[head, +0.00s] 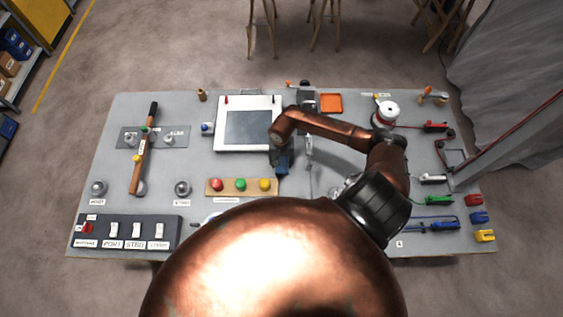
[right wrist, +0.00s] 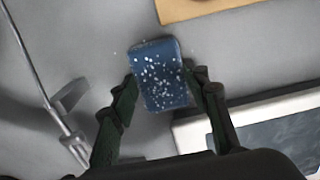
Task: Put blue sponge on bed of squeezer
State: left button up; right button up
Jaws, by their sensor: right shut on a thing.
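The blue sponge (right wrist: 161,76), dark blue with white speckles, sits between the two fingers of my right gripper (right wrist: 160,92) in the right wrist view. The fingers are shut on its sides. In the head view the sponge (head: 282,169) shows below my right gripper (head: 280,157), between the white-framed panel and the button board. A metal rod with a small bracket (right wrist: 72,140) lies left of the gripper in the wrist view. I cannot tell whether it is part of the squeezer, and the squeezer's bed is not clearly seen. My left gripper is not in view.
The white-framed panel (head: 219,141) stands on the grey bench (head: 110,160). A wooden board with red, green and yellow buttons (head: 240,185) lies in front. A switch box (head: 122,231) is at front left. An orange tray (head: 331,103) is at the back. My right arm hides part of the bench.

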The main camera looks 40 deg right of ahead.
jog(key=shift+f, duration=0.15)
jog(key=o, duration=1)
